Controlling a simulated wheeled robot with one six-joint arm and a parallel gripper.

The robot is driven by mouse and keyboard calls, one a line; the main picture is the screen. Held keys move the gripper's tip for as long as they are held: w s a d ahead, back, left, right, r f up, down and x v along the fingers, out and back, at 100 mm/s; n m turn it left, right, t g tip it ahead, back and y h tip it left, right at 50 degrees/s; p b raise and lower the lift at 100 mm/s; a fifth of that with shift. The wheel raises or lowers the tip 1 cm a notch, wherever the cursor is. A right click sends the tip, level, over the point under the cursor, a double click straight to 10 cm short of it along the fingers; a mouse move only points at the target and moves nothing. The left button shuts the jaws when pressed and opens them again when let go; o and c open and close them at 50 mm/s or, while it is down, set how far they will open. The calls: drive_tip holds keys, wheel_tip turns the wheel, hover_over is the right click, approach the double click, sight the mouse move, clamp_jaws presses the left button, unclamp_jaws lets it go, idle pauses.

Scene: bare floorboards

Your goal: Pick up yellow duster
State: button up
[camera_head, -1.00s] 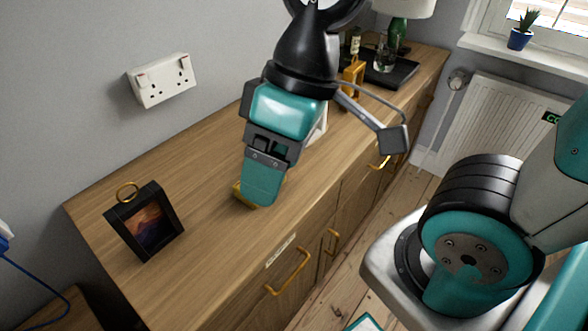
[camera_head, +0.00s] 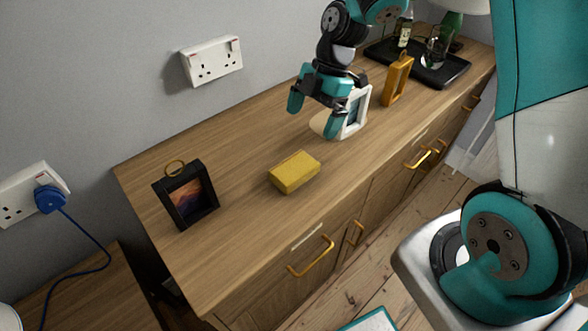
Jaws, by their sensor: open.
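The yellow duster (camera_head: 294,173) is a small yellow block lying flat on the wooden sideboard top, right of the black picture frame. It is in full view. My gripper (camera_head: 312,117) is open, above the sideboard behind and to the right of the duster. Its two teal fingers are spread apart, with nothing seen between them. It is clear of the duster.
A black frame (camera_head: 186,197) stands left of the duster. A white frame (camera_head: 354,112) stands close to my right finger, with an orange frame (camera_head: 397,80) beyond it. A black tray (camera_head: 450,68) with bottles is at the far end. The sideboard (camera_head: 232,240) is bare around the duster.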

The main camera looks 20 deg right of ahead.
sight(294, 167)
drive_tip(key=x, duration=0.7)
drive_tip(key=shift+a+f, duration=0.1)
drive_tip(key=shift+f, duration=0.05)
drive_tip(key=x, duration=0.1)
drive_tip(key=p+x, duration=0.1)
drive_tip(key=x, duration=0.3)
drive_tip(key=shift+s+a+r, duration=0.2)
drive_tip(key=shift+s+a, duration=0.05)
drive_tip(key=shift+s, duration=0.15)
drive_tip(key=shift+f, duration=0.25)
drive_tip(key=shift+f, duration=0.15)
drive_tip(key=c, duration=1)
